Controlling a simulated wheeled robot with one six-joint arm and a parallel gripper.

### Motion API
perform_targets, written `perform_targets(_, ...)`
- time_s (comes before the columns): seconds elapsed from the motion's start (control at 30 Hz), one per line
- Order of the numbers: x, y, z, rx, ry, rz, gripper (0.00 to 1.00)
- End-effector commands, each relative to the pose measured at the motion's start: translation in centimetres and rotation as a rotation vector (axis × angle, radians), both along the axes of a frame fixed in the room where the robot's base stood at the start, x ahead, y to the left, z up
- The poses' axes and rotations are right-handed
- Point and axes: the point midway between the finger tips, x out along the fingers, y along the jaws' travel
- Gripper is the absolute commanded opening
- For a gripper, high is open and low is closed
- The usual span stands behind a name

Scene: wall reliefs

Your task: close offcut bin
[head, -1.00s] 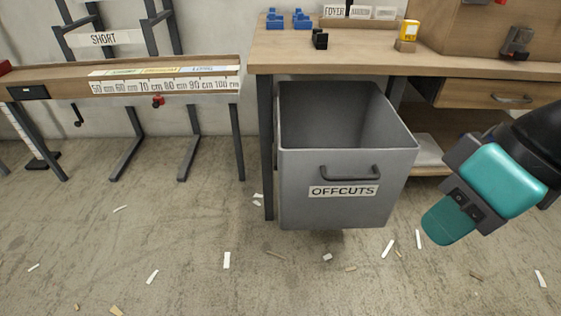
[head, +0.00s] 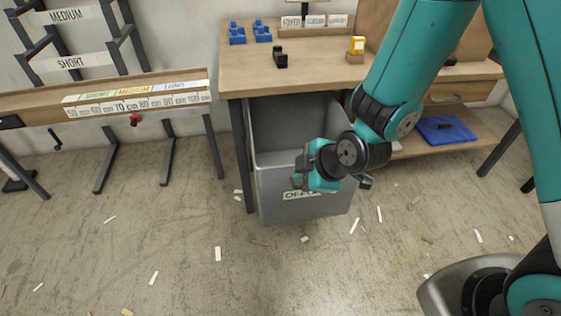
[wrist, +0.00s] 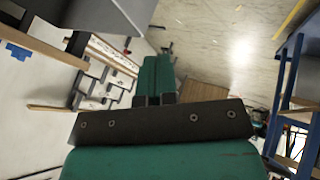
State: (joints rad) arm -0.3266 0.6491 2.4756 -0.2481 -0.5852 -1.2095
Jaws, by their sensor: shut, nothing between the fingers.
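The grey offcut bin (head: 278,180) stands pulled out from under the workbench in the head view, with its open top showing. Its front bears an "OFFCUTS" label (head: 298,195), partly covered by my gripper, and its handle is hidden. My gripper (head: 318,182) is shut and empty, in front of the right part of the bin's front face. I cannot tell whether it touches the bin. The wrist view shows the shut teal fingers (wrist: 157,75) with nothing held.
A measuring bench (head: 140,100) is at the left. Small offcuts litter the floor, which is otherwise clear in front.

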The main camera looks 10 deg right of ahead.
Motion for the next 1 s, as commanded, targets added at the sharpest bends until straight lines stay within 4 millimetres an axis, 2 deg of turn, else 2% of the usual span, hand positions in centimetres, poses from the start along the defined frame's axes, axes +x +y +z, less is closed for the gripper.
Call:
perform_targets(0.47, 4.3, 3.5, -7.8, 0.0, 0.002, 0.0, 0.0)
perform_targets(0.6, 6.6, 3.5, -7.5, 0.003, -0.002, -0.004, 0.0)
perform_targets(0.7, 7.6, 3.5, -7.5, 0.003, -0.001, -0.004, 0.0)
perform_targets(1.0, 8.4, 3.5, -7.5, 0.003, 0.001, -0.003, 0.0)
